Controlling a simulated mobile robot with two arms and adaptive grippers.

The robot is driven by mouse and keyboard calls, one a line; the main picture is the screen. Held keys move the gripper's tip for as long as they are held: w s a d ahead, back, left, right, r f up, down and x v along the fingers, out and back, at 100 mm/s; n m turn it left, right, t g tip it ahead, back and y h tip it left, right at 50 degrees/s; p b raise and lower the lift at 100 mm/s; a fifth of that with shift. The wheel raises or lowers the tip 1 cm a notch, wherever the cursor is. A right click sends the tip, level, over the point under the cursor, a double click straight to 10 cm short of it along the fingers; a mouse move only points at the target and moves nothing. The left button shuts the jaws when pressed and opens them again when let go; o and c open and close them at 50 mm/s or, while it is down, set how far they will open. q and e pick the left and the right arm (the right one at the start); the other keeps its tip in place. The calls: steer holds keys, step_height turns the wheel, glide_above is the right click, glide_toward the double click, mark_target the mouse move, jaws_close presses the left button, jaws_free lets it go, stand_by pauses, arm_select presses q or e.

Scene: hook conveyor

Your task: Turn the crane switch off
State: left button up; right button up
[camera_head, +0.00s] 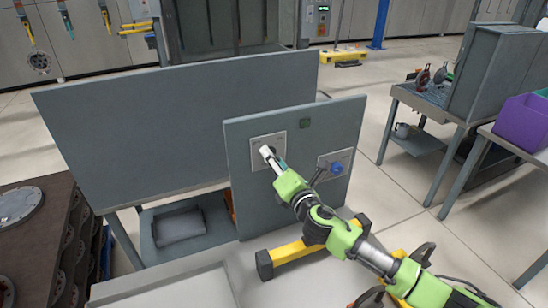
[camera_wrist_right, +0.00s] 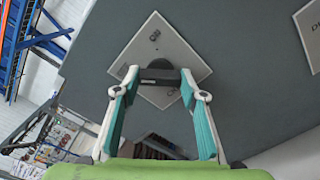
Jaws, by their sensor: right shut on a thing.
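A rotary switch with a dark knob (camera_wrist_right: 158,76) sits on a light square plate (camera_head: 256,138) at the upper left of the grey upright panel (camera_head: 245,190). The plate also shows in the right wrist view (camera_wrist_right: 150,38), tilted like a diamond, with small lettering too blurred to read. My right gripper (camera_head: 268,154) reaches in from the lower right and hides most of the knob in the head view. In the right wrist view, my right gripper's fingertips (camera_wrist_right: 160,80) are shut on the knob's bar-shaped handle from both sides. My left gripper is not in view.
A second plate (camera_head: 326,173) with a blue knob (camera_head: 336,167) is on the same panel, to the right. A larger grey board (camera_head: 180,115) stands behind. A yellow bar (camera_head: 295,252) lies below the panel. A table with a purple bin (camera_head: 522,121) stands at right.

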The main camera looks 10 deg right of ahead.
stand_by(0.4)
steer(key=o, duration=1.1)
steer(key=shift+o, duration=0.2)
steer(key=s+d, duration=0.2)
steer(key=s, duration=0.9)
steer(key=shift+s+d, duration=0.2)
steer(key=shift+s, duration=0.2)
steer(key=shift+f, duration=0.1)
